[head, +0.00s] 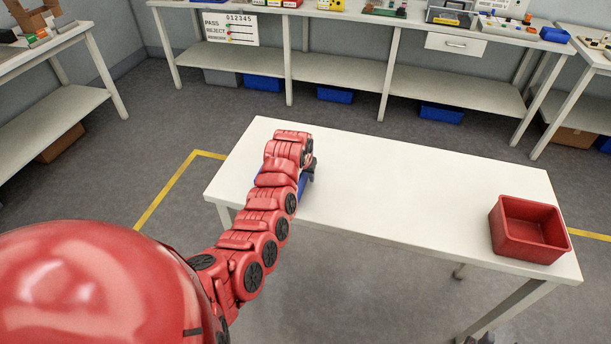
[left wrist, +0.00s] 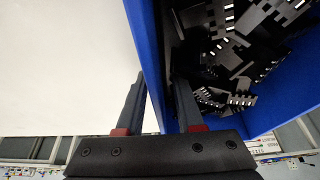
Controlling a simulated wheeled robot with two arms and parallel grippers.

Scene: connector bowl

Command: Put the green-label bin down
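A blue bin (head: 304,184) is at the left part of the white table, mostly hidden behind my left arm in the head view. In the left wrist view, the blue bin (left wrist: 145,50) holds many black connectors (left wrist: 225,60). My left gripper (left wrist: 161,80) has one finger outside the bin's wall and one inside, closed on that wall. In the head view, my left gripper (head: 309,166) is partly hidden by the wrist. No green label shows. I cannot tell whether the bin's base touches the table. My right gripper is not in view.
The white table (head: 400,190) is clear in its middle. An empty-looking red bin (head: 528,230) stands at its right end. Benches with shelves (head: 340,70) line the back wall, and another bench (head: 60,100) is at the left.

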